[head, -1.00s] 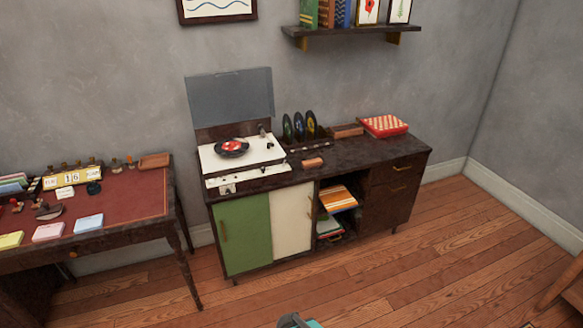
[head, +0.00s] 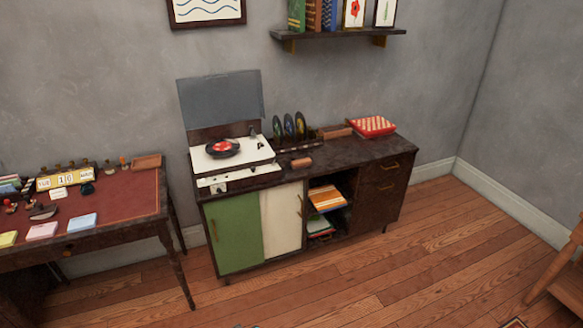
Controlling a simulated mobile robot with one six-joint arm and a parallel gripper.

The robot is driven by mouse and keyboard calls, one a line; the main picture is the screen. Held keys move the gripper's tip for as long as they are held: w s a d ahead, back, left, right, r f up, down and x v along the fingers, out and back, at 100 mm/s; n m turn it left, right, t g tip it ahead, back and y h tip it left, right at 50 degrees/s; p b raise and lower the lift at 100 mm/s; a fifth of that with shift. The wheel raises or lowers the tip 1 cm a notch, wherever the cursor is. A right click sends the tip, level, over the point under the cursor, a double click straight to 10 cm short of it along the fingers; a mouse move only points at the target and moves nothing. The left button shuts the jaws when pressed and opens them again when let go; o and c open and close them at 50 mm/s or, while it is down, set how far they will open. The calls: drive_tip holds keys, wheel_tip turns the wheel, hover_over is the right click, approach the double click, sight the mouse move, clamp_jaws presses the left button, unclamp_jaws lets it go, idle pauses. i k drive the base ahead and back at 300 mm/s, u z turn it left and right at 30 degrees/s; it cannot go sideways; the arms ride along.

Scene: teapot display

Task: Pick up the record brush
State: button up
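A small brown wooden block, which looks like the record brush (head: 301,163), lies on the dark sideboard (head: 345,160) near its front edge. It is just right of the white record player (head: 207,166), whose lid is raised and which has a black record with a red label (head: 222,147) on it. The brush is small in view and its bristles cannot be made out. Nothing touches it from above. My gripper is not in view.
Records in a rack (head: 289,127), a wooden box (head: 335,132) and a red checkered box (head: 373,126) stand behind and right on the sideboard. A desk (head: 110,200) stands left, a wooden chair (head: 562,268) at the right edge.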

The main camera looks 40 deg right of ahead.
sight(300, 163)
drive_tip(key=z, duration=0.05)
drive_tip(key=i, duration=0.95)
drive_tip(key=u, duration=0.15)
drive_tip(key=k, duration=0.9)
drive_tip(key=z, duration=0.15)
drive_tip(key=i, duration=0.6)
